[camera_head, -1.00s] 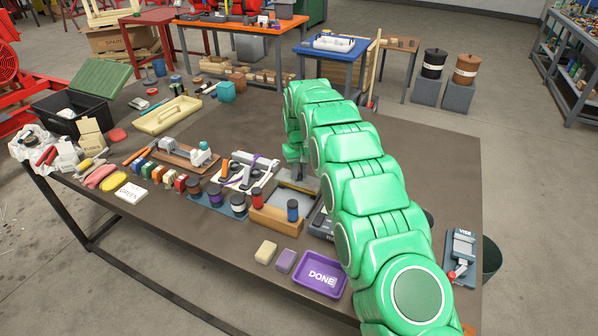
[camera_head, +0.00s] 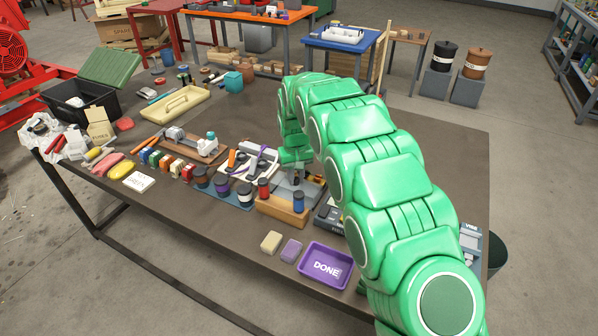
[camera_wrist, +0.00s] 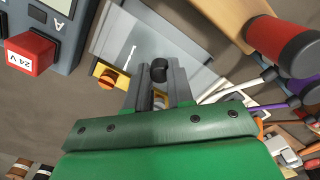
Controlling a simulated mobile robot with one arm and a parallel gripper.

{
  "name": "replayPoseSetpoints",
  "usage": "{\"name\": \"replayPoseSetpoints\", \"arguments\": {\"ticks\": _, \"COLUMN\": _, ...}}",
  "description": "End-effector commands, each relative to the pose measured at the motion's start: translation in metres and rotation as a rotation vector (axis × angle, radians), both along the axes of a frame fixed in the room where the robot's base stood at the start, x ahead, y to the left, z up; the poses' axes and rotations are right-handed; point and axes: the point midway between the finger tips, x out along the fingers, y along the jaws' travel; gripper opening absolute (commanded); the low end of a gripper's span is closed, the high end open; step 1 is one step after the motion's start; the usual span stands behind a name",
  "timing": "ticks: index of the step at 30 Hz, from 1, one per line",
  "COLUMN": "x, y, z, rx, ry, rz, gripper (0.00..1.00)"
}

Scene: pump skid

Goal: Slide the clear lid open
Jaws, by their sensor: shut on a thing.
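The clear lid (camera_wrist: 128,48) shows in the wrist view as a greyish see-through panel on a pale tray-like box. A black round knob (camera_wrist: 158,70) stands on it. My gripper (camera_wrist: 158,76) is shut on this knob, with one grey finger on each side. In the head view my gripper (camera_head: 297,175) reaches down to the grey box (camera_head: 312,187), behind a wooden block. My arm and the wooden block hide part of the box there, and the lid is hard to make out.
The wooden block (camera_head: 280,211) holds a red and a blue cylinder close in front. A grey meter (camera_wrist: 62,22) with a red "24 V" block lies beside the box. A white rack with cables (camera_head: 252,163) stands left. A purple DONE tray (camera_head: 327,266) lies near the front edge.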

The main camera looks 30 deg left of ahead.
Motion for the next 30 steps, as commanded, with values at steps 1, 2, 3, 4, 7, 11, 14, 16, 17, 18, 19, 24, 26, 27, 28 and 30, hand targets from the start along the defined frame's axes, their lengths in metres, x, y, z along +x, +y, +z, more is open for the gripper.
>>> {"name": "replayPoseSetpoints", "arguments": {"ticks": 1, "x": -0.001, "y": 0.002, "z": 0.001, "rx": 0.004, "ry": -0.002, "rz": 0.001, "gripper": 0.0}}
{"name": "replayPoseSetpoints", "arguments": {"ticks": 2, "x": -0.001, "y": 0.002, "z": 0.001, "rx": 0.004, "ry": -0.002, "rz": 0.0, "gripper": 0.0}}
{"name": "replayPoseSetpoints", "arguments": {"ticks": 3, "x": 0.0, "y": 0.002, "z": 0.001, "rx": 0.004, "ry": -0.002, "rz": 0.0, "gripper": 0.0}}
{"name": "replayPoseSetpoints", "arguments": {"ticks": 4, "x": 0.0, "y": 0.002, "z": 0.001, "rx": 0.004, "ry": -0.002, "rz": 0.0, "gripper": 0.0}}
{"name": "replayPoseSetpoints", "arguments": {"ticks": 7, "x": 0.0, "y": 0.002, "z": 0.001, "rx": 0.004, "ry": -0.003, "rz": 0.001, "gripper": 0.0}}
{"name": "replayPoseSetpoints", "arguments": {"ticks": 11, "x": 0.0, "y": 0.001, "z": 0.001, "rx": 0.003, "ry": -0.003, "rz": 0.001, "gripper": 0.37}}
{"name": "replayPoseSetpoints", "arguments": {"ticks": 14, "x": 0.0, "y": 0.001, "z": 0.001, "rx": 0.002, "ry": -0.002, "rz": 0.0, "gripper": 0.48}}
{"name": "replayPoseSetpoints", "arguments": {"ticks": 16, "x": 0.0, "y": 0.001, "z": 0.001, "rx": 0.002, "ry": -0.002, "rz": 0.0, "gripper": 0.48}}
{"name": "replayPoseSetpoints", "arguments": {"ticks": 17, "x": 0.0, "y": 0.001, "z": 0.001, "rx": 0.002, "ry": -0.002, "rz": 0.0, "gripper": 0.48}}
{"name": "replayPoseSetpoints", "arguments": {"ticks": 18, "x": 0.0, "y": 0.0, "z": 0.0, "rx": 0.002, "ry": -0.002, "rz": 0.0, "gripper": 0.48}}
{"name": "replayPoseSetpoints", "arguments": {"ticks": 19, "x": 0.0, "y": 0.0, "z": 0.0, "rx": 0.001, "ry": -0.003, "rz": 0.0, "gripper": 0.48}}
{"name": "replayPoseSetpoints", "arguments": {"ticks": 24, "x": 0.001, "y": 0.0, "z": 0.002, "rx": 0.001, "ry": -0.003, "rz": 0.0, "gripper": 0.48}}
{"name": "replayPoseSetpoints", "arguments": {"ticks": 26, "x": 0.001, "y": 0.0, "z": 0.005, "rx": 0.001, "ry": -0.003, "rz": 0.0, "gripper": 0.48}}
{"name": "replayPoseSetpoints", "arguments": {"ticks": 27, "x": 0.001, "y": 0.0, "z": 0.008, "rx": 0.002, "ry": -0.004, "rz": 0.0, "gripper": 0.48}}
{"name": "replayPoseSetpoints", "arguments": {"ticks": 28, "x": 0.001, "y": 0.0, "z": 0.01, "rx": 0.002, "ry": -0.004, "rz": -0.001, "gripper": 0.48}}
{"name": "replayPoseSetpoints", "arguments": {"ticks": 30, "x": 0.001, "y": 0.0, "z": 0.017, "rx": 0.003, "ry": -0.004, "rz": -0.001, "gripper": 0.48}}
